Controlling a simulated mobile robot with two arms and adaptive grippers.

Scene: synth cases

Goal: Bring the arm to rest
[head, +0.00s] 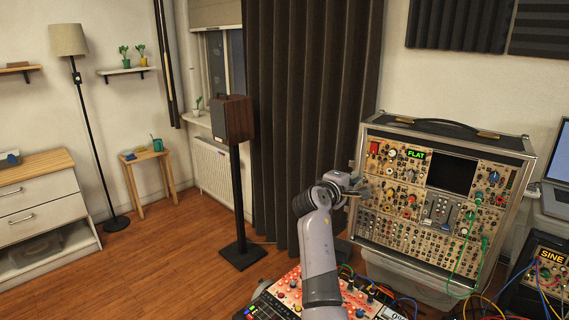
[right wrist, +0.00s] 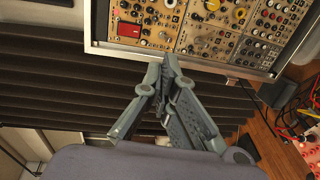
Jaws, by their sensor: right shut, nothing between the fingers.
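My right gripper (head: 358,186) is in front of the left side of the upright synth case (head: 440,200) in the head view. In the right wrist view the fingers of the right gripper (right wrist: 167,65) come together at the tips, with nothing held. The tips lie in front of the lower edge of the synth case (right wrist: 190,57) there; whether they touch it I cannot tell. My right arm rises from the bottom of the head view. My left gripper is not in view.
A red-panelled synth (head: 292,291) with cables lies below my arm. A second case labelled SINE (head: 550,256) and a laptop (head: 557,165) are at the right. A dark curtain (head: 305,110) hangs behind my gripper. A speaker on a stand (head: 232,118) stands left; the floor there is clear.

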